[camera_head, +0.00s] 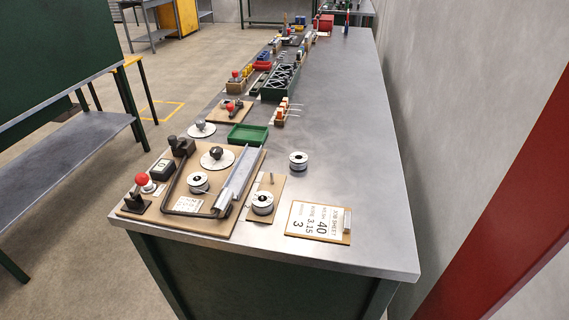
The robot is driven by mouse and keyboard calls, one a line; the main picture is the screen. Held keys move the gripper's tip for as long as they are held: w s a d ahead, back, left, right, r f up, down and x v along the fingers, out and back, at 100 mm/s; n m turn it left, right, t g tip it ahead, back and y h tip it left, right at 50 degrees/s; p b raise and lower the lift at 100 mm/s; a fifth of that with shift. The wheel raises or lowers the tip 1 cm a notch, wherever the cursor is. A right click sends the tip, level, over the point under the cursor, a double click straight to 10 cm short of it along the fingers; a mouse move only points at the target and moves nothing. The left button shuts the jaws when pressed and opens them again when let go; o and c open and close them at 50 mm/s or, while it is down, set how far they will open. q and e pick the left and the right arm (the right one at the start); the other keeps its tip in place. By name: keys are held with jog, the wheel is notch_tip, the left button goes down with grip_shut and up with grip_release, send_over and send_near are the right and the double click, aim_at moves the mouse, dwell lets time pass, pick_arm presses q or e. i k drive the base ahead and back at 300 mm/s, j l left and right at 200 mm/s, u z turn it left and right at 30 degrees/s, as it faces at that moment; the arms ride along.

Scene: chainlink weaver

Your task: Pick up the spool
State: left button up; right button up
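Three small white spools with dark centres show in the head view. One spool (298,161) sits by itself on the bare metal tabletop. Another spool (262,203) sits on a small brown board (268,184) with an upright peg behind it. A third spool (198,182) sits on the large brown board of the weaver (208,225), inside its bent dark bar. The frame does not show which one the task means. Neither of my grippers is in view.
The long metal workbench (345,110) is clear along its right side, beside a grey wall. A job card (318,222) reading 40 lies near the front edge. A green tray (248,135), red-knobbed levers (141,180) and racks of parts stand along the left side.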

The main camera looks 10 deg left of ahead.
aim_at(298, 160)
jog(key=i+j+z, duration=0.3)
jog(key=z, duration=0.2)
jog(key=i+j+z, duration=0.5)
jog(key=k+l+z, duration=0.1)
jog(key=k+l, duration=0.15)
jog(key=k+j+z, duration=0.1)
jog(key=k, duration=0.2)
jog(key=i+j+u, duration=0.2)
jog(key=i, duration=0.3)
